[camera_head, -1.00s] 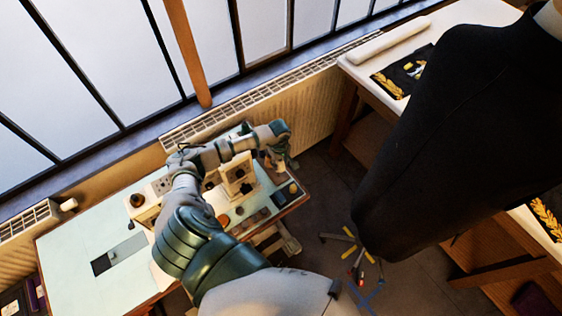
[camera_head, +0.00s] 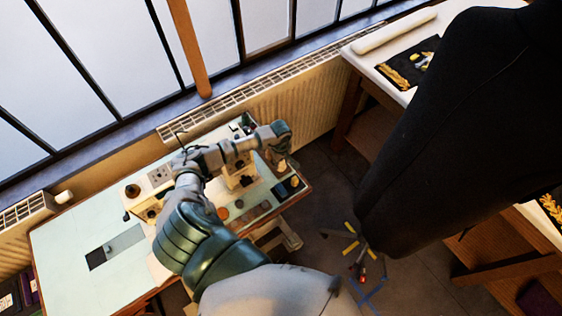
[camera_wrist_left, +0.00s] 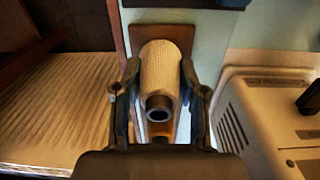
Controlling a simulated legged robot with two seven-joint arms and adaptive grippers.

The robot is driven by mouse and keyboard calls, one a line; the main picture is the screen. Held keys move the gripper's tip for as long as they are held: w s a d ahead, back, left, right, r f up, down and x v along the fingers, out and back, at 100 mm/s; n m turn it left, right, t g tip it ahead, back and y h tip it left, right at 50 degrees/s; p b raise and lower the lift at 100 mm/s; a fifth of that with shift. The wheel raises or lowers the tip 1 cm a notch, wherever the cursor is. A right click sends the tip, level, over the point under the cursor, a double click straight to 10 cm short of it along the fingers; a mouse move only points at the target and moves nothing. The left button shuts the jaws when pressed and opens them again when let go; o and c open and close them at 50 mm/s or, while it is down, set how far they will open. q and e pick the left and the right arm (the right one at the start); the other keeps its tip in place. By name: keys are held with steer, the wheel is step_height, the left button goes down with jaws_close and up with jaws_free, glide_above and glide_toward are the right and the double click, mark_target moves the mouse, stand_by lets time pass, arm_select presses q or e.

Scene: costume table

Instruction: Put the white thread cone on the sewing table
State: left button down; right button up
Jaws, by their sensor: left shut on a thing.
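The white thread cone (camera_wrist_left: 160,72) sits between the two fingers of my left gripper (camera_wrist_left: 160,82) in the left wrist view, its dark hollow tube end facing the camera. The fingers are shut on its sides. The pale green sewing table (camera_head: 75,240) fills the lower left of the head view. My right gripper is not in view.
A cream sewing machine (camera_wrist_left: 262,110) stands close right of my gripper in the wrist view. The radiator (camera_head: 300,108) runs along the window wall behind the table. A black dress form (camera_head: 450,130) stands to the right. The table's left part is mostly bare.

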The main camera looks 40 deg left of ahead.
arm_select(q)
steer(key=shift+a, duration=0.1)
stand_by(0.5)
steer(key=c, duration=0.6)
jaws_free()
steer(key=shift+s, duration=0.1)
